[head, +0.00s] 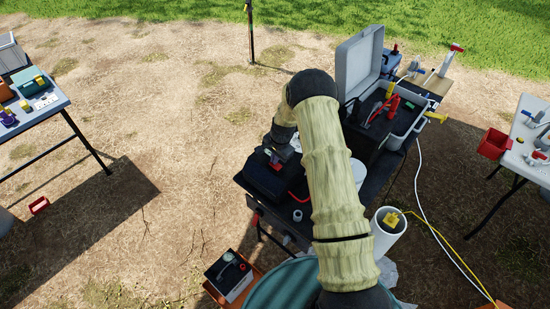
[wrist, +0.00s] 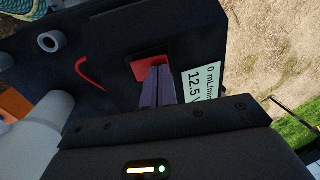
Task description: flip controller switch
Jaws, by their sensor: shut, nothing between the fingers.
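The controller is a dark box (head: 268,178) on the black table in the head view. In the wrist view its dark panel (wrist: 110,75) bears a red switch (wrist: 150,66) and a pale display (wrist: 205,82) reading 0 mL/min and 12.5 with a cut-off unit. My gripper (wrist: 160,80) is shut with nothing between its fingers. Its fingertips are at the red switch and overlap its lower part in the wrist view; I cannot tell whether they touch it. In the head view my arm and wrist hide much of this spot.
A grey-lidded case (head: 360,65) stands open behind my arm. A white pipe (head: 389,228) with a yellow fitting stands right of the table. A red curved tube (wrist: 90,74) and a grey ring (wrist: 51,41) lie near the switch.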

